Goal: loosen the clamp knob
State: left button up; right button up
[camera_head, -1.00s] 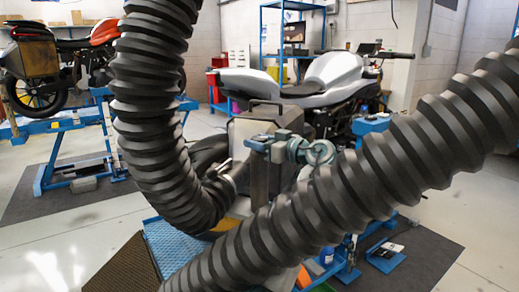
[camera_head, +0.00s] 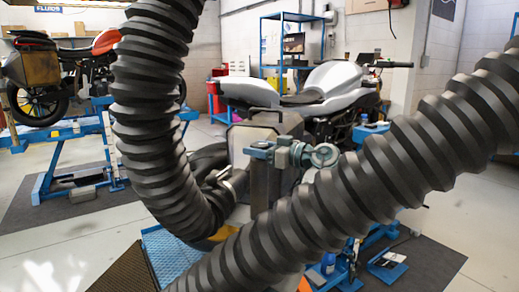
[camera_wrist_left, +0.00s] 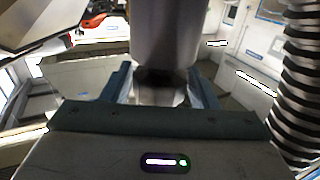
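A teal clamp (camera_head: 284,153) with a round, spoked knob (camera_head: 325,156) stands near the middle of the head view, in front of a grey housing. My left arm, in a black ribbed sleeve, curves down to the left of the clamp. Its gripper is mostly hidden there, and I see no contact with the knob. In the left wrist view my left gripper (camera_wrist_left: 164,92) has two blue-grey fingers apart, with a grey cylindrical part between them. I cannot tell whether they grip it. My right arm's sleeve crosses the lower right, and its gripper is not in view.
A white and black motorcycle (camera_head: 335,78) stands just behind the clamp. A red motorcycle (camera_head: 85,52) is on a blue lift (camera_head: 62,127) at the left. Blue stand parts (camera_head: 386,262) lie low at the right. Grey floor (camera_head: 66,225) is clear at the lower left.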

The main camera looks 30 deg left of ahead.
pick_arm(q)
jog(key=shift+o, duration=1)
jog(key=shift+d, duration=0.25)
jog(key=d+b, duration=0.2)
jog(key=d, duration=0.8)
jog(key=shift+w+d, duration=0.15)
jog(key=shift+w, duration=0.2)
pick_arm(e)
jog(key=w+v, duration=0.1)
jog(key=v, duration=0.5)
jog(key=shift+w+r+t, duration=0.25)
jog(key=shift+w+t, duration=0.05)
jog(key=shift+w, duration=0.05)
jog(key=shift+a, duration=0.1)
